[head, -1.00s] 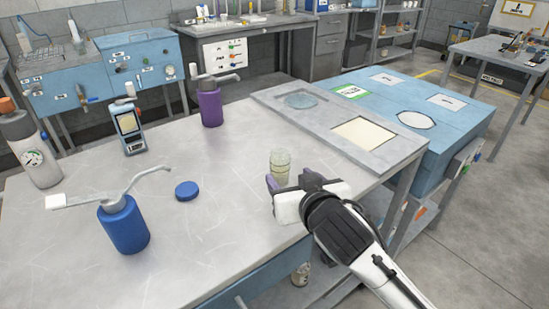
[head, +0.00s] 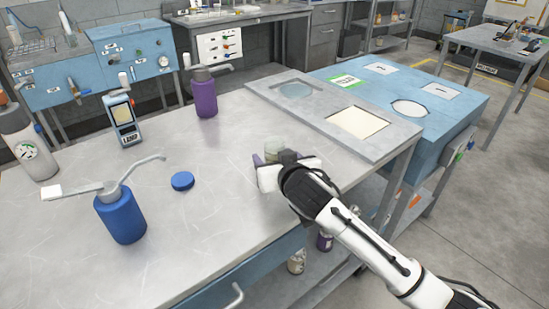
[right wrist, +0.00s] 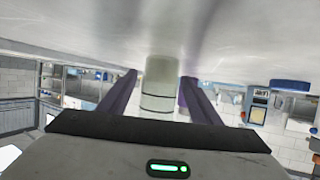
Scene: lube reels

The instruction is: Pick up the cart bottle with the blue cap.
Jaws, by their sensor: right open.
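A small clear, pale bottle (head: 275,145) stands on the grey table near its right edge; its lower part is hidden by my right gripper (head: 272,161). In the right wrist view the pale bottle (right wrist: 159,88) is between the two open purple fingers, apart from both. No blue cap shows on it. A loose blue cap (head: 182,181) lies flat on the table to the left. No bottle wearing a plain blue cap can be made out. My left gripper is out of view.
A grey framed panel (head: 318,112) lies behind the right gripper. Small bottles (head: 296,262) stand on the shelf below.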

